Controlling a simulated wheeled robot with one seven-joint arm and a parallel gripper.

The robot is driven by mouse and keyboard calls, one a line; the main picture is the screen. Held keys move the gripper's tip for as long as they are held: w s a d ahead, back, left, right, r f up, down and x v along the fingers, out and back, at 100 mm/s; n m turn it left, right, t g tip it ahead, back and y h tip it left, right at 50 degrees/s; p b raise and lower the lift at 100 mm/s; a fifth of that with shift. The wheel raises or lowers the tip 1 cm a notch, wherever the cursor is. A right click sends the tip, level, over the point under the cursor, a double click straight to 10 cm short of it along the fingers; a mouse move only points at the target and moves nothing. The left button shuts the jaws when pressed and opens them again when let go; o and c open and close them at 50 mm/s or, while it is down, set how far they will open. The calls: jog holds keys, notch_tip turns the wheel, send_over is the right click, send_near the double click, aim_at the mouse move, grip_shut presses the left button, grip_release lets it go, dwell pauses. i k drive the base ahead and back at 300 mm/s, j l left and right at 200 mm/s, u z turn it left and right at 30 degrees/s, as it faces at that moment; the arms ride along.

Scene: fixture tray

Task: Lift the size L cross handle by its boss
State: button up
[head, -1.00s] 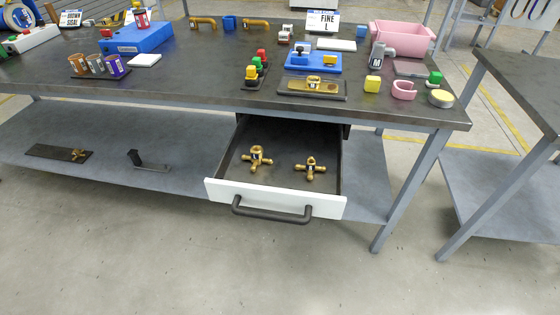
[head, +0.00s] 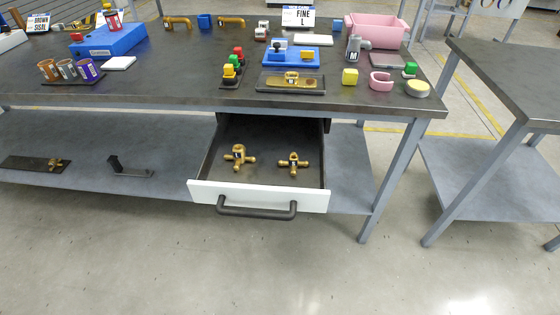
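An open drawer (head: 258,188) under the workbench holds two brass cross handles. The left cross handle (head: 238,156) looks larger, with a taller raised boss at its middle. The right cross handle (head: 293,163) looks smaller and lies a little nearer the drawer front. Small marks show on their bosses, but I cannot read a size letter on either. A third brass piece that looks like a cross handle (head: 56,164) sits on a dark plate on the lower shelf at the left. My gripper is not in view.
The bench top (head: 180,84) carries a brass-topped plate (head: 291,84), a pink bin (head: 375,30), a blue box (head: 108,42), several coloured blocks and a "FINE L" sign (head: 298,16). The drawer handle (head: 257,209) juts forward. A second table (head: 505,75) stands at the right. The floor in front is clear.

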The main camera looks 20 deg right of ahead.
aim_at(238, 150)
jog(key=i+j+u, duration=0.1)
jog(key=i+u, duration=0.75)
jog(key=i+l+u, duration=0.15)
jog(key=i+u, duration=0.25)
